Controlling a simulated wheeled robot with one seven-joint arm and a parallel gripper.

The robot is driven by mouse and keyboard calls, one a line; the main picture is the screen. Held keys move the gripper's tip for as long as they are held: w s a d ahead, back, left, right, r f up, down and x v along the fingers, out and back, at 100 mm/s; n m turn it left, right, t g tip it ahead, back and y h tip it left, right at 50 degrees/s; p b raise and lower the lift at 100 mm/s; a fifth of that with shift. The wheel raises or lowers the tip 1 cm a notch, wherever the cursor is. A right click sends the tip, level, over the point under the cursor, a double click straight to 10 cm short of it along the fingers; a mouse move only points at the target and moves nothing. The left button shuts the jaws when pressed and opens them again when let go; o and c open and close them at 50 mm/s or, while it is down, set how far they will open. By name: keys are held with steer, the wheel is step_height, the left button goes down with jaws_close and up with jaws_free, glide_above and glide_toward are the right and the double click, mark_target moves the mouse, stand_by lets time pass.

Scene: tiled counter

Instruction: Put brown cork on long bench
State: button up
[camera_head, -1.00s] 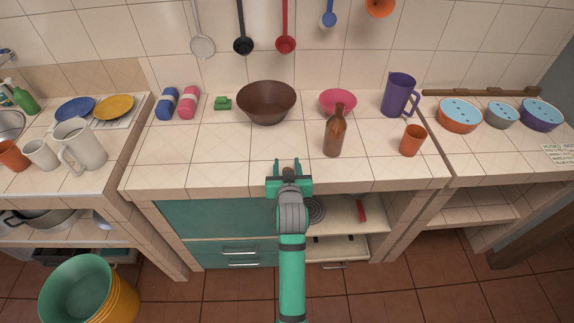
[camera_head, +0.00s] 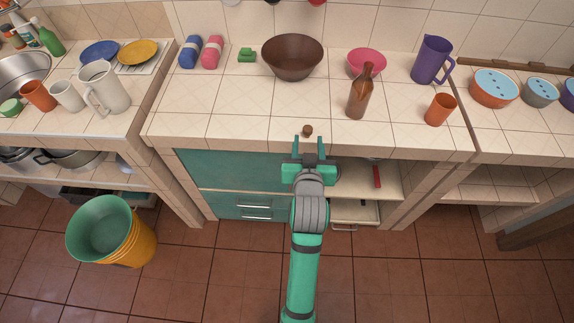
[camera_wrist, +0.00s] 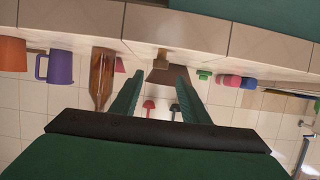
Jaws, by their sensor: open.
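A small brown cork (camera_head: 307,130) stands upright at the front edge of the middle tiled counter (camera_head: 230,118). In the wrist view, which is upside down, the cork (camera_wrist: 161,55) shows in front of the brown bowl. My gripper (camera_head: 308,143) is open and empty, its two green fingers pointing at the counter's front edge. The cork lies just beyond the fingertips, lined up with the gap between them. The wrist view also shows the open fingers (camera_wrist: 160,74) with the cork centred past their tips. I cannot tell which counter is the long bench.
Behind the cork stand a brown bowl (camera_head: 292,58), a brown bottle (camera_head: 360,95), a pink bowl (camera_head: 367,62), an orange cup (camera_head: 440,109) and a purple jug (camera_head: 432,60). The counter left of the cork is clear. A bucket stack (camera_head: 105,230) stands on the floor at left.

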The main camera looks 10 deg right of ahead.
steer(key=s+a+f+n+y, duration=0.1)
steer(key=s+a+f, duration=0.2)
steer(key=s, duration=0.5)
steer(key=s+a+f+t+y, duration=0.1)
steer(key=s+a+f, duration=0.3)
steer(key=s, duration=0.5)
steer(key=s+a+f+n, duration=0.1)
steer(key=s+a+f, duration=0.2)
steer(key=s+a, duration=0.4)
steer(key=shift+s+a+f+n+y, duration=0.15)
steer(key=shift+s+f+n+y, duration=0.2)
steer(key=shift+s, duration=0.6)
steer(key=shift+o, duration=0.5)
steer(key=s+a+r+t+y, duration=0.1)
steer(key=s+a+r, duration=0.1)
steer(key=s, duration=0.6)
steer(key=shift+s+r, duration=0.25)
steer(key=shift+r, duration=0.1)
steer(key=shift+a+n, duration=0.15)
steer(key=shift+n, duration=0.1)
steer(key=c, duration=0.4)
